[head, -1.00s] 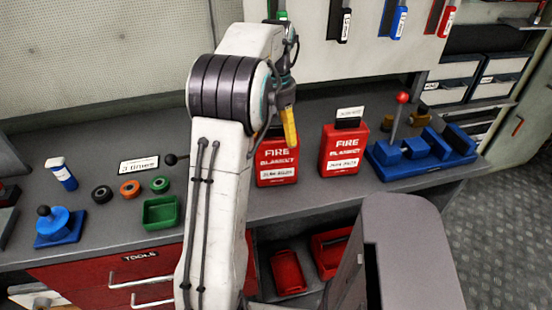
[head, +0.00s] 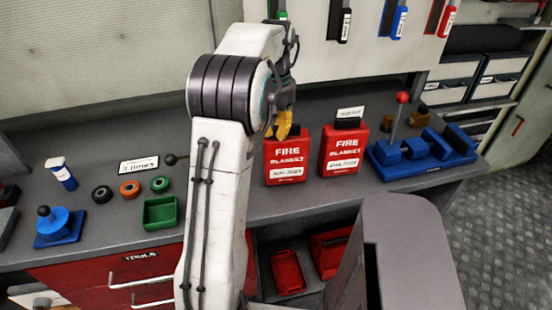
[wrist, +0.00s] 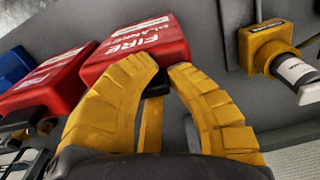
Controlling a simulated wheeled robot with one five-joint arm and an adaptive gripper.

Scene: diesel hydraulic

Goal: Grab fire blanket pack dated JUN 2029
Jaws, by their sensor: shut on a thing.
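Two red fire blanket packs stand side by side on the grey bench. The left pack (head: 285,153) has a white date label (head: 287,174) too blurred to read surely. The right pack (head: 340,152) also has a date label that I cannot read surely, and a black tab on top with a white tag. My gripper (head: 284,126) is at the top of the left pack, its yellow fingers shut on it. In the wrist view the left pack (wrist: 145,45) lies just beyond the fingertips (wrist: 163,62), and the right pack (wrist: 45,82) lies to its left.
A blue fixture with a red-knobbed lever (head: 420,155) stands right of the packs. A green tray (head: 160,212) and small rings lie to the left. In the wrist view a yellow block with a white cylinder (wrist: 280,55) is close on the right.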

